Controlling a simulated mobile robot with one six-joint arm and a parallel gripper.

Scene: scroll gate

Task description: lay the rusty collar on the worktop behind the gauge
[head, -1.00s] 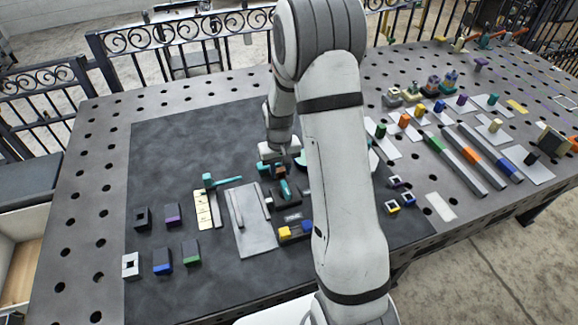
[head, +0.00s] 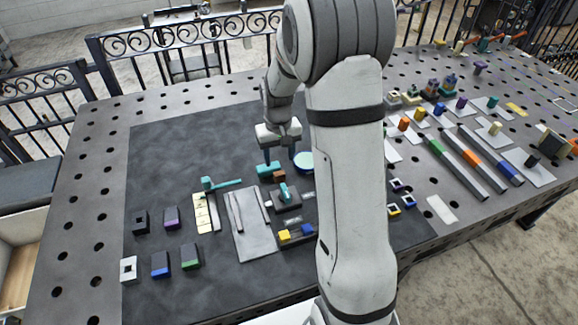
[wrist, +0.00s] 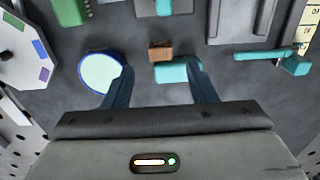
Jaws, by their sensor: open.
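A small rusty-brown block, which looks like the rusty collar (head: 279,176), lies on the dark mat; it also shows in the wrist view (wrist: 160,50). It touches or nearly touches a teal block (head: 266,170), also in the wrist view (wrist: 172,72). My gripper (head: 281,158) is open and empty above them, its fingers pointing down; in the wrist view its tips (wrist: 160,72) straddle the teal block's area, with the brown block just beyond them. I cannot tell for sure which thing is the gauge; a round pale-faced blue-rimmed disc (wrist: 100,72) lies beside one finger.
A teal T-shaped tool (head: 220,183) lies left of the brown block. A dark fixture with a teal top (head: 285,200) stands in front. Several small blocks sit at the mat's front left. The mat's back left (head: 180,140) is clear. My arm hides part of the right.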

